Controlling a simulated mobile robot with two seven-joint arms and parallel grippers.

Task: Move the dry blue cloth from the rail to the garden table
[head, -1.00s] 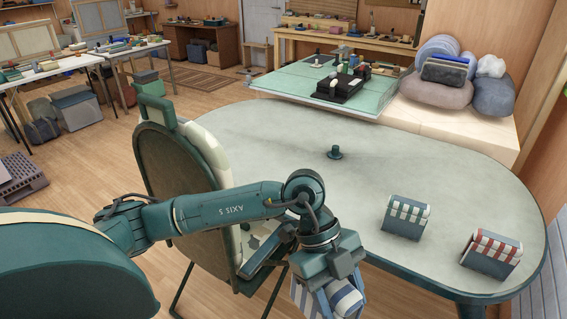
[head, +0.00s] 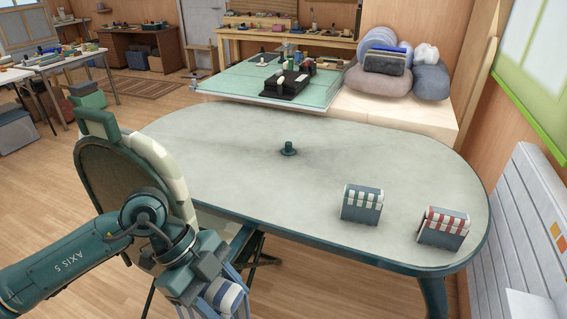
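My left gripper (head: 222,290) is low at the bottom of the head view, in front of the chair and off the near left edge of the garden table (head: 225,150). It appears shut on a blue-and-white striped cloth (head: 229,298), whose lower part is cut off by the picture edge. The cloth is apart from the table top. The rail cannot be made out in this view. My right gripper is not in view.
On the table are a dark green knob-like piece (head: 288,148), a blue-and-white striped item (head: 361,204) and a red-and-white striped item (head: 443,228). A cushioned chair (head: 165,170) stands at the left end. The table's left and middle are mostly clear. A white slatted panel (head: 525,235) is at right.

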